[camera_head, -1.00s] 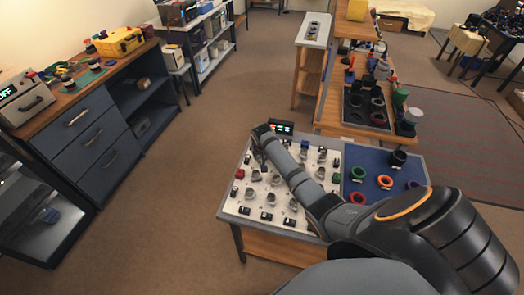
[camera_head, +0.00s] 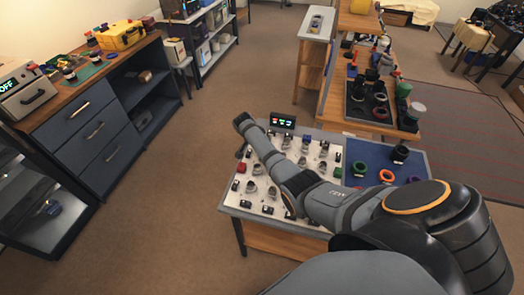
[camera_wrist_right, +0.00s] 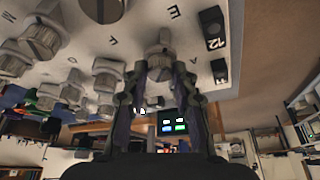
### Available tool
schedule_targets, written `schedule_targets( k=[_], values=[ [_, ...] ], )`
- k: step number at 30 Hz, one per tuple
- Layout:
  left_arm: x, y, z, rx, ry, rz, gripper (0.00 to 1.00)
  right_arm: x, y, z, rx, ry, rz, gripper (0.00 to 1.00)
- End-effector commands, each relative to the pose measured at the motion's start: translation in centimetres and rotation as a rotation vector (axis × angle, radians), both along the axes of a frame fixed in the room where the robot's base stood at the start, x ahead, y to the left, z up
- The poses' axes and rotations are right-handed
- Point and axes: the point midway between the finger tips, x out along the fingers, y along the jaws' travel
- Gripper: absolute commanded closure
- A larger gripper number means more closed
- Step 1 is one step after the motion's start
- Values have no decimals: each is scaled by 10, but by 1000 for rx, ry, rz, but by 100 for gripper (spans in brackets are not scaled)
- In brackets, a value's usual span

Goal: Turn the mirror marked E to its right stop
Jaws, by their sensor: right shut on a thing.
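The panel (camera_head: 268,190) is a white board on a small wooden table, covered with several metal mirror knobs. In the right wrist view, the letter E is printed on the board beside a pale metal mirror knob (camera_wrist_right: 158,38). My right gripper (camera_wrist_right: 161,68) has its two fingers on either side of this knob and is shut on it. The fingertips hide part of the knob, and its exact turn angle is unclear. In the head view, my right arm reaches across the panel to its far left corner; the gripper is mostly hidden there. My left gripper is not in view.
A small display (camera_head: 283,121) with lit coloured readings stands at the panel's back edge. Other knobs (camera_wrist_right: 41,42) and black number tags (camera_wrist_right: 213,28) crowd near the gripper. A blue mat (camera_head: 366,154) with coloured rings lies to the right.

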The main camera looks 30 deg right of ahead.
Motion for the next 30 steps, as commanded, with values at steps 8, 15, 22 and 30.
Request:
schedule_targets(
  k=[8,15,22,30],
  values=[
    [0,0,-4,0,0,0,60,-1,1,-2,1,4,-62,100],
    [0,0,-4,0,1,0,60,-1,1,-1,2,4,-71,100],
    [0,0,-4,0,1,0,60,-1,1,-2,2,4,-70,70],
    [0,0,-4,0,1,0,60,0,1,-1,2,2,-69,50]
  ],
)
